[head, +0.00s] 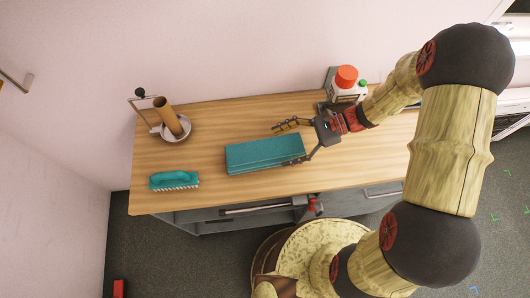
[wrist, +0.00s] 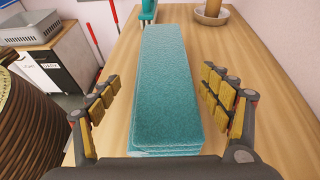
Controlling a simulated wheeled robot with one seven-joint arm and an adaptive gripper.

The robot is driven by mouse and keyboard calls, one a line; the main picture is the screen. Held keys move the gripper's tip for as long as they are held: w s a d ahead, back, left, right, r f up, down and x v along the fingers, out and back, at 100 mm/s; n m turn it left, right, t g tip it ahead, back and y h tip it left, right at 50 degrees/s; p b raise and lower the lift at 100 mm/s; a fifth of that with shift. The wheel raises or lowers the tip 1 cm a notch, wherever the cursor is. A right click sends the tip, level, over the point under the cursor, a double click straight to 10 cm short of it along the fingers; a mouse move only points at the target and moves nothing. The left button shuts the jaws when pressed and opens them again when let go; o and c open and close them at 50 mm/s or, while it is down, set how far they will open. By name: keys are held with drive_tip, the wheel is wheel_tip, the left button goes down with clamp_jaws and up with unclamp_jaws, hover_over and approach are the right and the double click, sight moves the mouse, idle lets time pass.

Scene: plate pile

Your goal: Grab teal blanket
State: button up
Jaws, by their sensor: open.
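The teal blanket (head: 264,154) is a long folded block lying flat on the wooden counter. In the wrist view the blanket (wrist: 168,85) runs away from me, its near end showing stacked folds. My gripper (head: 293,142) is open at the blanket's right end in the head view. In the wrist view my gripper (wrist: 160,105) has one finger on each side of the blanket's near end, with gaps between the fingers and the cloth. Whether the fingertips are level with the blanket or above it is hard to tell.
A teal scrubbing brush (head: 174,180) lies left of the blanket. A holder with a cardboard tube (head: 167,115) stands at the back left. A white container with a red lid (head: 346,82) stands behind my arm. Bare counter (head: 215,200) lies in front of the blanket.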

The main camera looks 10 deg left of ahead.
sight(270, 148)
drive_tip(key=shift+w+a+r+b+x, duration=0.1)
drive_tip(key=shift+b+x, duration=0.05)
drive_tip(key=shift+x, duration=0.6)
drive_tip(key=shift+w+a+r+b+x, duration=0.1)
drive_tip(key=shift+r+b+x, duration=0.1)
drive_tip(key=shift+x, duration=0.6)
drive_tip(key=shift+w+a+r+b+x, duration=0.1)
drive_tip(key=shift+b+x, duration=0.05)
drive_tip(key=shift+x, duration=0.6)
drive_tip(key=shift+d, duration=0.15)
drive_tip(key=shift+c, duration=0.5)
drive_tip(key=c, duration=1.6)
drive_tip(key=shift+c, duration=0.4)
